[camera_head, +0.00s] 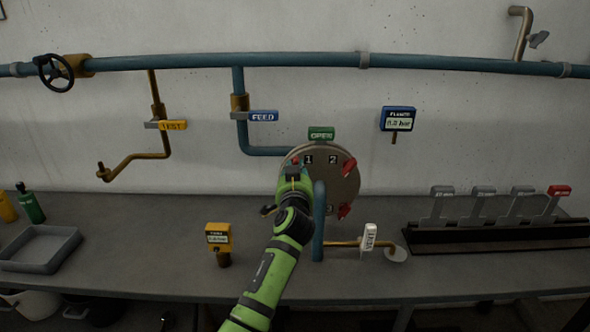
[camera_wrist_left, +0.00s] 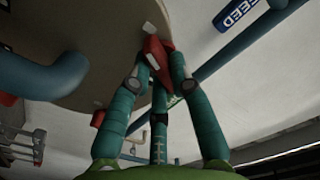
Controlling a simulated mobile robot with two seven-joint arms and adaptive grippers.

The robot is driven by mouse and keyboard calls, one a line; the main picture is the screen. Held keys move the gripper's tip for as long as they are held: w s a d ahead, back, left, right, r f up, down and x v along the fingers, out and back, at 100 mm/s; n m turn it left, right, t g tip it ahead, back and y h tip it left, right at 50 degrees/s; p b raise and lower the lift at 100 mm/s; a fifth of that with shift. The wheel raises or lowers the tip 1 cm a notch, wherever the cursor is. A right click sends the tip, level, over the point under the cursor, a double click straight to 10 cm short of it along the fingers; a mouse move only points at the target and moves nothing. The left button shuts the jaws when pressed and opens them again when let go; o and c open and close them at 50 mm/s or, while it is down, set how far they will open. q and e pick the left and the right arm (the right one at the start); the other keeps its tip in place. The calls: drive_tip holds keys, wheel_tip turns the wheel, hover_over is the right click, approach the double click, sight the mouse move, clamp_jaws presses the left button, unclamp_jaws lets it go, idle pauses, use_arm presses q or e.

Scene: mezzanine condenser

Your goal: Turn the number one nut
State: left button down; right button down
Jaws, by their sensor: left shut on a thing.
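A round grey flange disc (camera_head: 325,160) carries number plates 1 (camera_head: 308,160) and 2 (camera_head: 333,159). A red nut (camera_head: 349,167) sits by the 2, and another red nut (camera_head: 344,211) is at the lower right. My left gripper (camera_head: 295,166) is at the disc's left edge beside the 1 and covers most of the nut there. In the left wrist view, the teal fingers of my left gripper (camera_wrist_left: 157,68) are shut on that red nut (camera_wrist_left: 153,48). My right gripper does not show.
A green OPEN sign (camera_head: 321,133) is above the disc. A blue vertical pipe (camera_head: 319,220) stands close to the right of my left arm. A yellow gauge (camera_head: 218,238) stands left of the arm.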

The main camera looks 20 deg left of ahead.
use_arm(q)
drive_tip(key=shift+m, duration=0.6)
drive_tip(key=c, duration=1.1)
unclamp_jaws()
drive_tip(key=v, duration=1.2)
drive_tip(key=shift+r, duration=0.1)
